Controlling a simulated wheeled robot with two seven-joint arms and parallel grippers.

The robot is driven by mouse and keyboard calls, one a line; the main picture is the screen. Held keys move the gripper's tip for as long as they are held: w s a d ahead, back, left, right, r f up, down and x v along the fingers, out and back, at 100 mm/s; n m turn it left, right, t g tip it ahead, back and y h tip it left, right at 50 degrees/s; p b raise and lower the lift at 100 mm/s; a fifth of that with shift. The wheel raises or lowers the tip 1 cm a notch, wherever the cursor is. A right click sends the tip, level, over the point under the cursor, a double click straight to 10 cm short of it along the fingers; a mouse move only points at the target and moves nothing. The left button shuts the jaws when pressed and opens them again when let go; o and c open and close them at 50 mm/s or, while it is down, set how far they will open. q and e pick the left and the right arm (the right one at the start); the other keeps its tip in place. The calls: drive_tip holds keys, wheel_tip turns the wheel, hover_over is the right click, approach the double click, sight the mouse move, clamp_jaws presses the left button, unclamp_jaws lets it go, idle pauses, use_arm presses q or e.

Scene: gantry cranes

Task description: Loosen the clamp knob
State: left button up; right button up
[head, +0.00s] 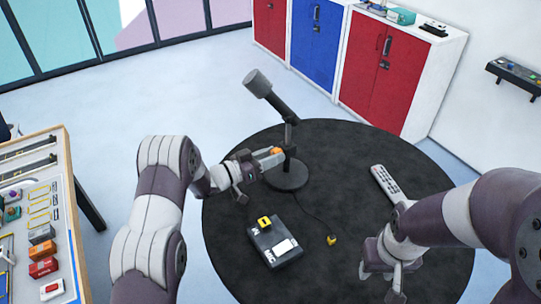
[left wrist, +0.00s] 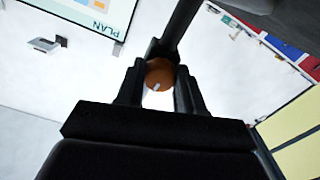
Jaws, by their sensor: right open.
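The clamp knob (head: 277,150) is a small orange knob on the post of a dark stand (head: 287,176). The stand has a round base and a tilted arm with a grey cylindrical head (head: 257,82). It stands on a round black table (head: 330,145). My left gripper (head: 270,157) is at the knob. In the left wrist view the orange knob (left wrist: 159,73) sits between the two fingers (left wrist: 159,88), which look closed against its sides. Part of the knob is hidden by the gripper in the head view. My right gripper (head: 382,282) is open and empty over the table's front right.
A black box with a yellow part (head: 262,250) and a small yellow piece (head: 331,240) with a thin cable lie on the table. A grey remote (head: 386,182) lies at right. A bench (head: 70,215) with several items stands left. Cabinets (head: 385,70) stand behind.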

use_arm(q)
drive_tip(key=shift+c, duration=0.7)
drive_tip(key=shift+n, duration=0.3)
drive_tip(key=n+b, duration=0.1)
drive_tip(key=n, duration=0.1)
drive_tip(key=shift+n+b, duration=0.3)
drive_tip(key=shift+n, duration=0.1)
drive_tip(key=n, duration=0.3)
drive_tip(key=shift+r+n+b, duration=0.1)
drive_tip(key=shift+n+b, duration=0.2)
drive_tip(key=n, duration=0.5)
drive_tip(key=shift+r, duration=0.1)
drive_tip(key=n+p, duration=0.1)
drive_tip(key=n, duration=0.4)
drive_tip(key=shift+n, duration=0.4)
